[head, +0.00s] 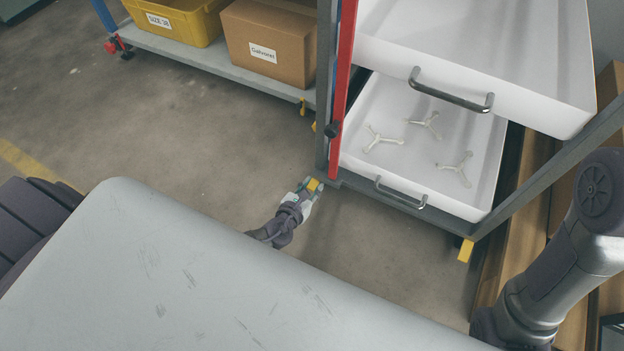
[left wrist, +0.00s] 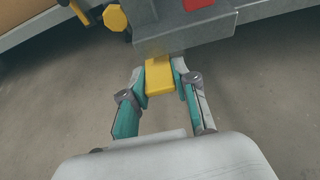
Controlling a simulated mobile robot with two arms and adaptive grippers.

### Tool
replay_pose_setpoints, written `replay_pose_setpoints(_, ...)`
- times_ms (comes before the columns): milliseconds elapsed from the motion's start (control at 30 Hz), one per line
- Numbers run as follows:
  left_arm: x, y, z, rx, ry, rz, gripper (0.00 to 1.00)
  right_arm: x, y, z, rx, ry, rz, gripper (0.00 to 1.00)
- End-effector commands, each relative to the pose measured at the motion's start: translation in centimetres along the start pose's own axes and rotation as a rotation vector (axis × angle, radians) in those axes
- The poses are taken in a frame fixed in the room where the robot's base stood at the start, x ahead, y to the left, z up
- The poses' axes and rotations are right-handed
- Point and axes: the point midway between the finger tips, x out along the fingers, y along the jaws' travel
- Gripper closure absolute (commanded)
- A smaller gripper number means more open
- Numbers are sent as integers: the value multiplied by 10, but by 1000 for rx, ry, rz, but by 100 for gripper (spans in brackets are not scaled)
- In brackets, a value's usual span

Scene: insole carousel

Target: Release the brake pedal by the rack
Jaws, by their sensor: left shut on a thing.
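The yellow brake pedal (head: 314,185) is low at the near left corner of the rack (head: 334,90), by the floor. In the left wrist view the pedal (left wrist: 159,80) is a flat yellow block projecting from under a grey rack part. My left gripper (head: 308,188) reaches down to it. Its two teal-and-grey fingers (left wrist: 160,74) are on either side of the pedal, closed on it. Whether the pedal is raised or pressed cannot be told. My right gripper is not in view; only part of my right arm shows at the right.
The rack holds white trays; the lower tray (head: 365,165) carries several pale three-armed parts. Another yellow pedal (head: 466,250) is at its right front corner. A shelf cart (head: 210,62) with a yellow bin (head: 178,24) and cardboard box (head: 268,42) stands behind. Bare floor (head: 160,130) lies left.

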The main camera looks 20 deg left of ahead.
Motion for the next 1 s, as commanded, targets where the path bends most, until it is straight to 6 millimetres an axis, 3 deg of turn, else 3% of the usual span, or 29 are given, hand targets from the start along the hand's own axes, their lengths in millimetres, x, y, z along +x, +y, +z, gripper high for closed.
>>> replay_pose_setpoints(367, 1, 1, 2, -1, 3, 2, 100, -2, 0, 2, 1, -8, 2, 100)
replay_pose_setpoints(400, 1, 1, 2, -1, 3, 2, 65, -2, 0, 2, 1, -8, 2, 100)
replay_pose_setpoints(533, 1, 0, 2, -1, 4, 1, 46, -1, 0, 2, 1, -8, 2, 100)
replay_pose_setpoints(833, -1, 0, 1, -1, 6, 0, 46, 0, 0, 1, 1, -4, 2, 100)
replay_pose_setpoints(1000, -16, 0, 0, -3, 7, 0, 46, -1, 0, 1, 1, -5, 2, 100)
